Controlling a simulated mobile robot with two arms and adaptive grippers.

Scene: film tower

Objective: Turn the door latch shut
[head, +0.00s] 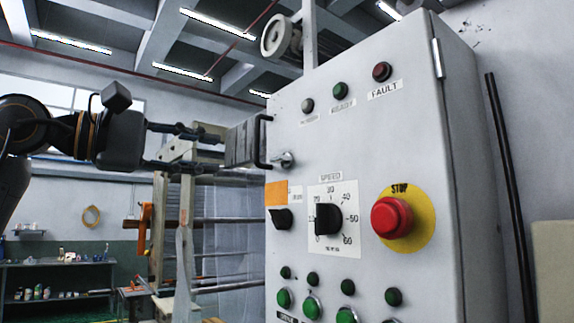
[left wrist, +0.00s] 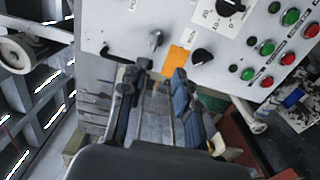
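The door latch (head: 283,160) is a small silver turn-knob at the left edge of the grey control cabinet's door (head: 330,130), just right of a black bar handle (head: 262,142). In the left wrist view the latch (left wrist: 156,40) shows above and beyond the fingertips. My left gripper (head: 192,148) is left of the cabinet, its two dark fingers apart and pointing toward the latch. In the left wrist view the left gripper (left wrist: 154,82) is open with nothing held between its fingers, clear of the latch. My right gripper is in neither view.
Below the latch are an orange label (head: 276,193), a black selector (head: 281,218), a speed dial (head: 328,218) and several green buttons. A red stop button (head: 391,217) is on the right. A rack-like frame (head: 215,225) stands behind, left of the cabinet.

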